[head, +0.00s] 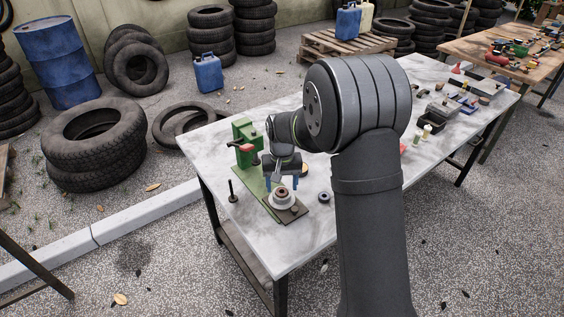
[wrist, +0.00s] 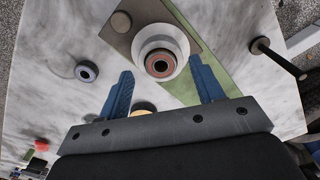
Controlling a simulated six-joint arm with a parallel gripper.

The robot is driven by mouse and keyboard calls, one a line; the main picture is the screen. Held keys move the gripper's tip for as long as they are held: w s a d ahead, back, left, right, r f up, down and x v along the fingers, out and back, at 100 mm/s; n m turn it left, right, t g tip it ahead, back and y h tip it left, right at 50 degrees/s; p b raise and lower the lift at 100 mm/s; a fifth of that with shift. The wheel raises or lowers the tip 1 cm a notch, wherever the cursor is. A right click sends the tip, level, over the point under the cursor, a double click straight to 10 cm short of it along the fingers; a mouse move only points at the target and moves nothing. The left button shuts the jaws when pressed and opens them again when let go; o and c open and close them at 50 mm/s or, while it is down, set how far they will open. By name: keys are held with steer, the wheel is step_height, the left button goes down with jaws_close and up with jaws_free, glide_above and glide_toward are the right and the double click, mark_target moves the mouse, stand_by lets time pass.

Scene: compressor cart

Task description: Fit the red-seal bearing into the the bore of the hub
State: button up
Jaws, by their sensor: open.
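The white round hub (head: 283,204) sits on a brown plate on the green board. It also shows at the top of the wrist view (wrist: 170,38). The red-seal bearing (wrist: 160,63), a red ring with a dark centre, is at the hub's middle, over or in the bore. It also shows on top of the hub in the head view (head: 282,191). I cannot tell how deep it sits. My gripper (head: 282,187) is open, its blue fingers apart and nothing held between them. In the wrist view my gripper (wrist: 161,68) has its fingertips either side of the hub's near edge.
A blue-seal bearing (wrist: 87,71) lies on the marble table (head: 310,234). A tan disc (wrist: 143,108) shows between my fingers, partly hidden. A dark upright post (head: 233,190) stands left of the board. A green press (head: 243,145) stands behind. The table's front corner is clear.

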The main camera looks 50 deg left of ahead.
mark_target(282, 192)
step_height(282, 192, up, 16)
stand_by(0.3)
stand_by(0.5)
step_height(282, 192, down, 18)
steer(key=shift+r, duration=0.25)
stand_by(0.4)
step_height(282, 192, up, 18)
steer(key=shift+f, duration=0.2)
stand_by(0.5)
steer(key=shift+f, duration=8.85)
steer(key=shift+r, duration=0.55)
